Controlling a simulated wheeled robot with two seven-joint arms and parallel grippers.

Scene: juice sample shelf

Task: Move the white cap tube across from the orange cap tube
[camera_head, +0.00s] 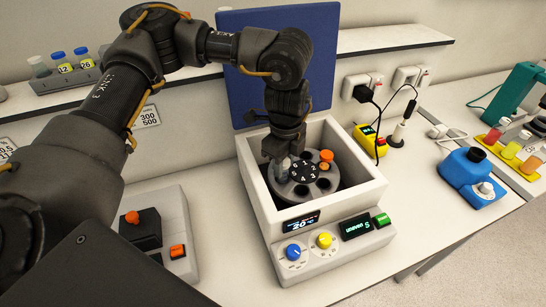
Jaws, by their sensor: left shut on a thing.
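An open centrifuge (258,205) stands on the bench with a dark round rotor (300,190) inside, its slots marked with numbers. The orange cap tube (326,156) sits in a slot at the rotor's far right side. My left gripper (281,160) reaches down into the bowl at the rotor's left side. It is shut on the white cap tube (284,168), of which only a small pale part shows beneath the fingers. I cannot tell whether the tube is in a slot or just above one. My right gripper is not in view.
The blue lid (262,50) stands open behind the bowl. The bowl's pale walls surround my gripper closely. The front panel (330,243) has knobs and lit displays. A blue device (470,175) stands at right, a grey box (160,235) at left, and a tube rack (65,78) on the shelf.

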